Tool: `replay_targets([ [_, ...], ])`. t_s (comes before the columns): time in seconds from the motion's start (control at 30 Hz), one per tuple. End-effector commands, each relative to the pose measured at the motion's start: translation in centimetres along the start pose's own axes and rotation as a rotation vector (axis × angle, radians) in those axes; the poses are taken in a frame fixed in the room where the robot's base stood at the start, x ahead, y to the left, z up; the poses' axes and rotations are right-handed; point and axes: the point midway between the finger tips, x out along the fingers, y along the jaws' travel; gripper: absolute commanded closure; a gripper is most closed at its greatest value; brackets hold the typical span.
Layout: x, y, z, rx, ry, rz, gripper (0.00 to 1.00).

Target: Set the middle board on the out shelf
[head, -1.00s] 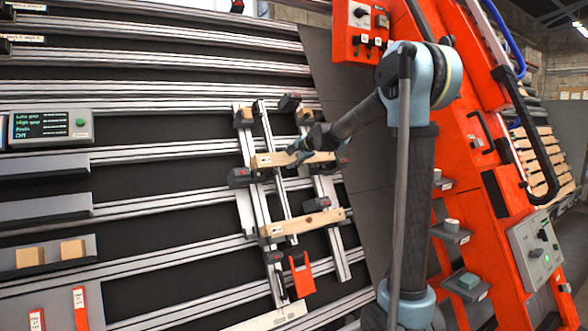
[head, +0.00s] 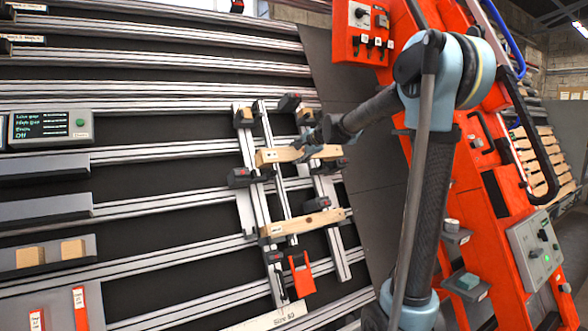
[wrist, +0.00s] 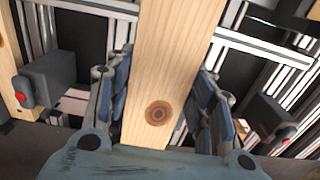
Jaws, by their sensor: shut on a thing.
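The middle board (head: 270,157) is a pale wooden bar lying crosswise in front of the upright rails of the frame. My gripper (head: 308,149) is shut on it right of its middle. In the wrist view the board (wrist: 170,70) runs between the blue finger pads (wrist: 163,105) and shows a dark knot. It appears apart from the clamps (head: 240,177) behind it, but the exact gap is unclear. A lower board (head: 302,223) sits across the rails below. I cannot tell which shelf is the out shelf; grey shelves (head: 42,211) stand at the left.
A grey shelf (head: 30,276) at lower left carries two wooden blocks (head: 73,248). A small screen (head: 47,126) is above. An orange bracket (head: 302,274) hangs under the lower board. An orange column (head: 510,200) with a control box (head: 537,249) stands at the right.

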Motion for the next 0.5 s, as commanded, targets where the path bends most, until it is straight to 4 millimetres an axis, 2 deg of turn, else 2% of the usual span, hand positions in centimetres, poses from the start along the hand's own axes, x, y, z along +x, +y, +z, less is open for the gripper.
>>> replay_targets([
  [0.5,-0.63,-0.02,0.01,0.0,0.0,-0.001,0.94],
])
